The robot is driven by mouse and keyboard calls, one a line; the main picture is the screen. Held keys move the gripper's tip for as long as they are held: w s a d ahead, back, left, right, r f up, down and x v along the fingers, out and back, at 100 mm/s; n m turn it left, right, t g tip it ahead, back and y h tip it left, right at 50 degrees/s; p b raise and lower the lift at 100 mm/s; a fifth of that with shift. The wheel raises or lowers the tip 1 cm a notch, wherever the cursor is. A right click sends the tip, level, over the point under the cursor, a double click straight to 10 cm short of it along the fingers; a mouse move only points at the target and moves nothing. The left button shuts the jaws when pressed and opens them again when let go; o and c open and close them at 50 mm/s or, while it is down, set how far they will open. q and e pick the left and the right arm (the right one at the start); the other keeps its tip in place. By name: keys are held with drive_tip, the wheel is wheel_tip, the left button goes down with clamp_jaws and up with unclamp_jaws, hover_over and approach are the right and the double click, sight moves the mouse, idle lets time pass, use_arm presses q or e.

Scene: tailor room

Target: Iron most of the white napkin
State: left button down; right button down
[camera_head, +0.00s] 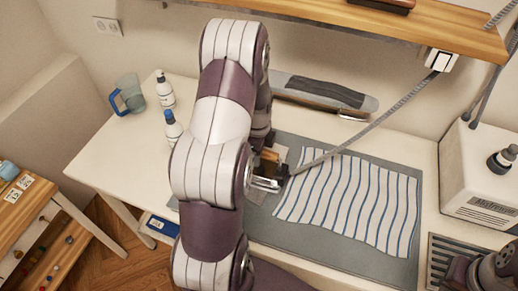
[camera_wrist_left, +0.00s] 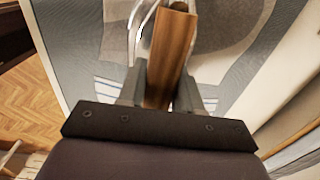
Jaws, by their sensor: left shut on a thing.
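The white napkin (camera_head: 345,205) with blue stripes lies spread, slightly wavy, on the grey ironing mat (camera_head: 290,240). My left gripper (camera_wrist_left: 160,92) is shut on the wooden handle (camera_wrist_left: 173,50) of the iron. In the head view the iron (camera_head: 269,160) is at the napkin's left edge, partly hidden by my left arm. I cannot tell whether its sole touches the mat or the cloth. Its grey cord runs up right across the napkin's upper left corner to a wall socket. Part of my right arm shows at the lower right; its gripper is out of sight.
A long padded board (camera_head: 320,95) lies behind the mat. Two white bottles (camera_head: 164,90) and a blue-handled jug (camera_head: 128,95) stand at the table's back left. A white machine (camera_head: 480,175) stands at the right, near a dark grate (camera_head: 440,262). A wooden shelf (camera_head: 420,25) hangs above.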

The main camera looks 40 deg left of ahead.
use_arm(q)
drive_tip(key=s+d+p, duration=0.1)
drive_tip(key=s+d, duration=0.1)
drive_tip(key=s, duration=0.4)
drive_tip(key=shift+s, duration=0.2)
idle(0.9)
idle(0.4)
drive_tip(key=shift+w+a, duration=0.45)
drive_tip(key=shift+w, duration=1.05)
drive_tip(key=shift+w+a, duration=0.5)
drive_tip(key=shift+w, duration=1)
drive_tip(key=shift+w+a, duration=0.45)
drive_tip(key=shift+w, duration=1.05)
drive_tip(key=shift+w, duration=0.15)
drive_tip(key=shift+w+a, duration=0.25)
drive_tip(key=shift+w, duration=0.4)
drive_tip(key=w+a, duration=0.2)
drive_tip(key=w, duration=0.5)
drive_tip(key=shift+w+a+b, duration=0.15)
drive_tip(key=shift+w+b, duration=0.05)
drive_tip(key=shift+b, duration=0.1)
drive_tip(key=shift+a, duration=0.1)
